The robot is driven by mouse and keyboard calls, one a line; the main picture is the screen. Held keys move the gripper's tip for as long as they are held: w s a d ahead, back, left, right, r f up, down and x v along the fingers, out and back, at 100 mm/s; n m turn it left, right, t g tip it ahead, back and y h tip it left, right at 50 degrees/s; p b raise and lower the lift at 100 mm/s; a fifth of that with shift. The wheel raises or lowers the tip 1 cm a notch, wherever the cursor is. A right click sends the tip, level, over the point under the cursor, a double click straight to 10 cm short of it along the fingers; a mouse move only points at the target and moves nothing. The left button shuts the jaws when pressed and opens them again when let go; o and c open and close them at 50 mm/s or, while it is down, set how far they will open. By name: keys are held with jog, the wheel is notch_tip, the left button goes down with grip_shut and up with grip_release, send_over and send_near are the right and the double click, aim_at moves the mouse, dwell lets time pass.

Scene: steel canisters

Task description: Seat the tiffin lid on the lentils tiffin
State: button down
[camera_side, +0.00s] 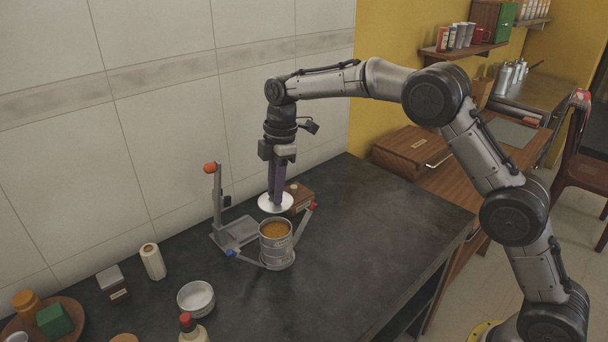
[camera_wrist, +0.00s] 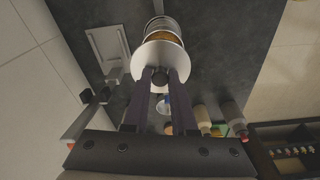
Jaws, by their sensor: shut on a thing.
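The tiffin lid (camera_side: 276,203) is a pale round disc with a knob, and it also shows in the wrist view (camera_wrist: 146,54). My gripper (camera_side: 275,196) is shut on the lid's knob and holds the lid flat above the counter. In the wrist view my fingers (camera_wrist: 160,78) close around the dark knob. The lentils tiffin (camera_side: 277,245), a steel canister with orange-brown contents, stands open just in front of and below the lid. In the wrist view the lid overlaps part of the tiffin (camera_wrist: 160,24).
A stand with an orange-topped post (camera_side: 217,200) is behind the tiffin at left. A small wooden box (camera_side: 299,196) is behind the lid. A white bowl (camera_side: 196,298), a paper roll (camera_side: 152,261) and a red-capped bottle (camera_side: 192,330) stand front left. The counter's right side is clear.

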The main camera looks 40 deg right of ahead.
jog(key=shift+a+f, duration=0.35)
jog(key=shift+a, duration=0.05)
jog(key=shift+s+f, duration=0.1)
jog(key=shift+f, duration=2.45)
jog(key=shift+f, duration=0.7)
jog(key=shift+c, duration=1.6)
grip_release()
jog(key=shift+r, duration=0.15)
jog(key=shift+r, duration=2.9)
jog(key=shift+d+r, duration=0.1)
